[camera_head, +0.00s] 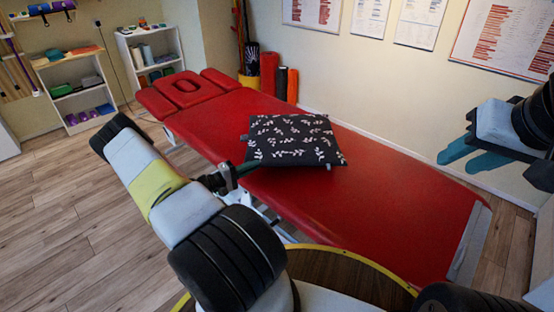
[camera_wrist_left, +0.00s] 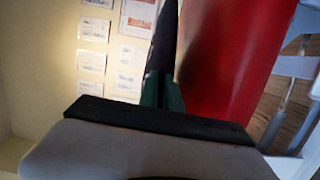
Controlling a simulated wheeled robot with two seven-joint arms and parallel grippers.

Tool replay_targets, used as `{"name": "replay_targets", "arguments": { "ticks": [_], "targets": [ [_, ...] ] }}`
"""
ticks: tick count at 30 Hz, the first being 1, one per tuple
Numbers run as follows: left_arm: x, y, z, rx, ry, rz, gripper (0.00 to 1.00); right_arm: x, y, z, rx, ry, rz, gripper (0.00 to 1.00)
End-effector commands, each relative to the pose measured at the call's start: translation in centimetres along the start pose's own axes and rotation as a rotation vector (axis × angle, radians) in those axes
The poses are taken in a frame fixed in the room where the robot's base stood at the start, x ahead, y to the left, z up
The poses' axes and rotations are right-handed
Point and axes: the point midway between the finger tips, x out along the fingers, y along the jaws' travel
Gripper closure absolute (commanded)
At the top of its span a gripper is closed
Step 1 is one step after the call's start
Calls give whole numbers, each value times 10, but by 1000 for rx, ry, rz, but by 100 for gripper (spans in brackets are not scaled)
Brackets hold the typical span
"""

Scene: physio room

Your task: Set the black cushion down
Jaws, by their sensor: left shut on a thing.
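The black cushion (camera_head: 292,138) with a white leaf pattern is over the middle of the red treatment table (camera_head: 400,205). It looks roughly flat; I cannot tell whether it touches the table top. My left gripper (camera_head: 243,168) is shut on the cushion's near left edge. In the left wrist view the cushion (camera_wrist_left: 162,45) shows as a thin dark strip, edge-on, between the green fingers of the left gripper (camera_wrist_left: 162,95), beside the red table (camera_wrist_left: 225,60). My right gripper (camera_head: 472,150) is empty at the right, its teal fingers apart, away from the cushion.
The table's head end has a red face-hole section (camera_head: 187,87). White shelves (camera_head: 75,90) with small gear stand at the back left. Upright rolls (camera_head: 280,82) stand by the wall behind the table. Bare red surface lies on both sides of the cushion.

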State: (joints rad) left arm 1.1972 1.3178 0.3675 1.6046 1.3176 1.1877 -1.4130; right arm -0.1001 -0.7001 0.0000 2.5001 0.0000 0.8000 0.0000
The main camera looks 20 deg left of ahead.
Motion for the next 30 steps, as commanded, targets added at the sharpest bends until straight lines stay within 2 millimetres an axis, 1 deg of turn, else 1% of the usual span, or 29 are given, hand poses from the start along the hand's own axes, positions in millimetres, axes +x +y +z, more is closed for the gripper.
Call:
{"name": "replay_targets", "arguments": {
  "ticks": [1, 7, 10, 13, 16, 26, 27, 30],
  "targets": [
    [5, 1, 5, 1, -2, 5, 100, 0, 0, 0, 0, 0, 0, 64],
    [14, 0, 14, 2, -1, 5, 100, 0, 0, 0, 0, 0, 0, 64],
    [21, -2, 23, 0, -3, 4, 100, 0, 0, 0, 0, 0, 0, 64],
    [19, -22, 21, 1, 0, 3, 100, 0, 0, 0, 0, 0, 0, 64],
    [19, -34, 21, 2, 0, 4, 100, 0, 0, 0, 0, 0, 0, 64],
    [18, -38, 21, 3, 0, 4, 100, 0, 0, 0, 0, 0, 0, 64],
    [18, -38, 21, 1, 0, 0, 84, 0, 0, 0, 0, 0, 0, 64],
    [18, -38, 21, 1, 0, 0, 83, 0, 0, 0, 0, 0, 0, 64]
  ]
}}
